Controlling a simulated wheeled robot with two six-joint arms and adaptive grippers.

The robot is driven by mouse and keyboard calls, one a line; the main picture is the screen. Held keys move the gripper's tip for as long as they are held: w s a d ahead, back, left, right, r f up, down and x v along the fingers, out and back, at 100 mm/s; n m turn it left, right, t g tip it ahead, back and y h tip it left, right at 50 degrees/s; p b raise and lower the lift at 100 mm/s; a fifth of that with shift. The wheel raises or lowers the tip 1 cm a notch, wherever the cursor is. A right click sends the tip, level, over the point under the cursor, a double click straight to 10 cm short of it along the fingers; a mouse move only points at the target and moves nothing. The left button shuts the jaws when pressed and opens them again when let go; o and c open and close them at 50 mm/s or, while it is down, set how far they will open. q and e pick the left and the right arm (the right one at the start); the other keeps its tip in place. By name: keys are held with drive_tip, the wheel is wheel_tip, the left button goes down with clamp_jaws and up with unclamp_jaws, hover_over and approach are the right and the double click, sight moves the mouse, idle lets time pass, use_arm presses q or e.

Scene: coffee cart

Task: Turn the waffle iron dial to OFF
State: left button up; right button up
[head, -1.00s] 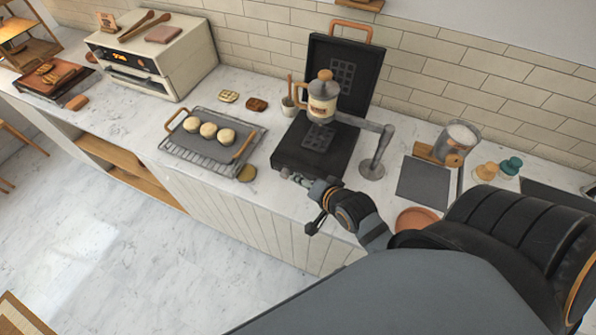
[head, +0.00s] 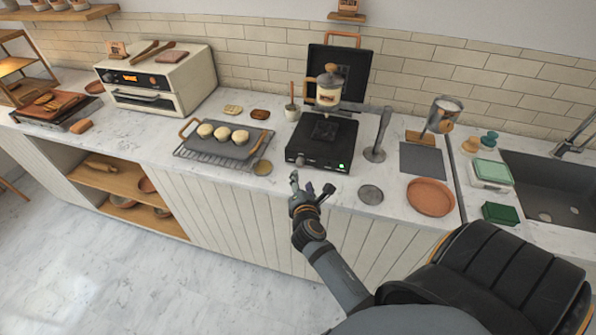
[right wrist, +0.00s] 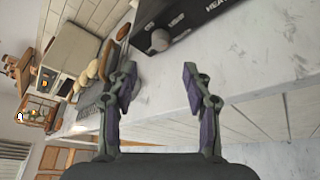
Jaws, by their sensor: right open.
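The black waffle iron (head: 338,147) stands on the counter with its lid (head: 352,62) raised. A small green light (head: 342,166) glows at the right of its front face. The round grey dial (head: 301,160) is at the left of that face. In the right wrist view the dial (right wrist: 161,40) shows beyond the fingers, beside partly readable lettering; its setting cannot be made out. My right gripper (head: 312,185) is open and empty in front of the counter edge, below the dial and apart from it. Its fingers (right wrist: 157,88) are spread in the wrist view. My left gripper is out of view.
A cream pot (head: 328,90) hangs over the iron's plate, near a grey post (head: 378,135). A rack with round buns (head: 222,145) lies to the left. A metal disc (head: 370,194) and a terracotta plate (head: 430,197) lie to the right. The floor in front is clear.

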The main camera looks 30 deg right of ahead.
sight(300, 165)
drive_tip(key=x, duration=1)
drive_tip(key=shift+s+p, duration=0.1)
drive_tip(key=shift+p, duration=0.3)
clamp_jaws()
